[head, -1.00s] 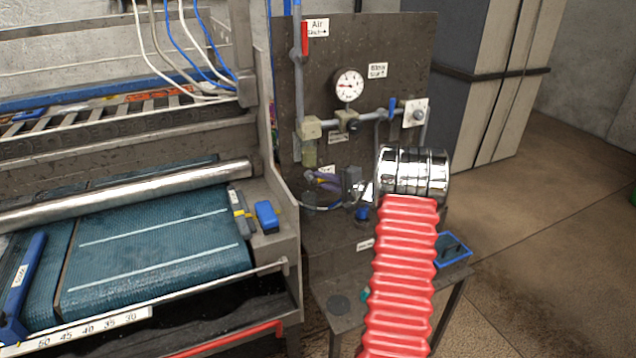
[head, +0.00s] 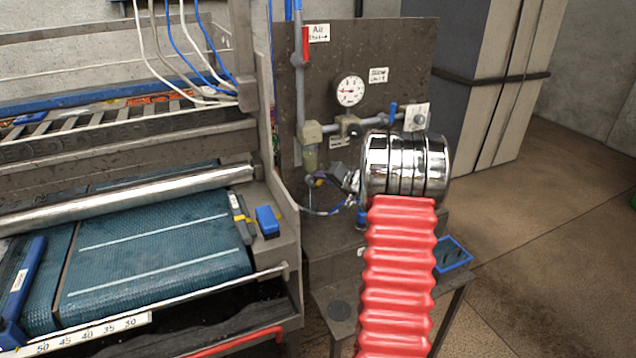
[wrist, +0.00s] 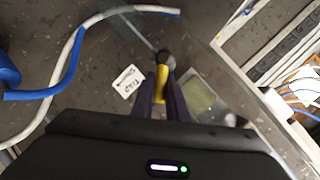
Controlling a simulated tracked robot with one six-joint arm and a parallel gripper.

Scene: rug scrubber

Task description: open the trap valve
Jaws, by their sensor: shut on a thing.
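The trap valve shows in the wrist view as a small yellow handle (wrist: 161,77) with a dark round end. A white label (wrist: 127,81) lies just left of it. My gripper (wrist: 161,92) has its dark fingers closed on either side of the yellow handle. In the head view my gripper (head: 317,181) is at the panel, just below the clear bowl (head: 310,157) of the air unit. My chrome wrist and red sleeve hide part of the panel there. I cannot tell the valve's exact angle in the head view.
A pressure gauge (head: 350,91) and grey pipe (head: 378,121) with a blue lever (head: 393,110) are above my gripper. A blue and white hose (wrist: 76,45) curves at left in the wrist view. The belt machine (head: 150,240) stands left; open floor (head: 560,230) lies right.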

